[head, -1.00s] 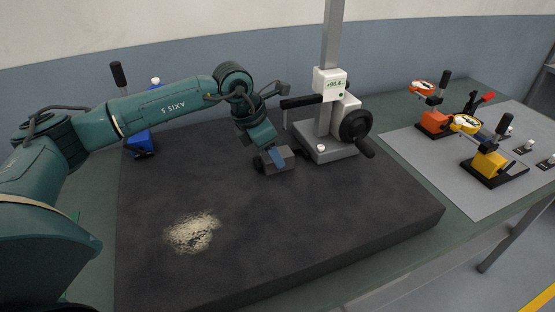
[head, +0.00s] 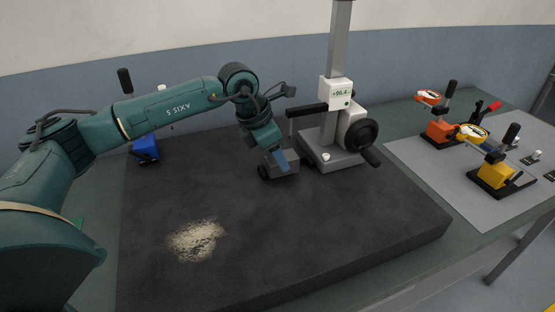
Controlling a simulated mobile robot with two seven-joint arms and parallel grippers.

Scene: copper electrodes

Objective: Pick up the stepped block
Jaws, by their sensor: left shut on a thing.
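The stepped block (head: 290,167) is a small grey block near the back middle of the dark stone plate (head: 330,222), just left of the height gauge. The gripper is shut on the block. The far finger is hidden. I cannot tell whether the block touches the plate or is slightly above it. My right gripper does not show.
The height gauge (head: 333,155) with a black handwheel stands close to the block's right. A blue device (head: 144,150) stands at the back left. Orange (head: 440,132) and yellow (head: 493,175) devices stand on a grey mat at the right. The plate's front is clear apart from a pale patch (head: 196,240).

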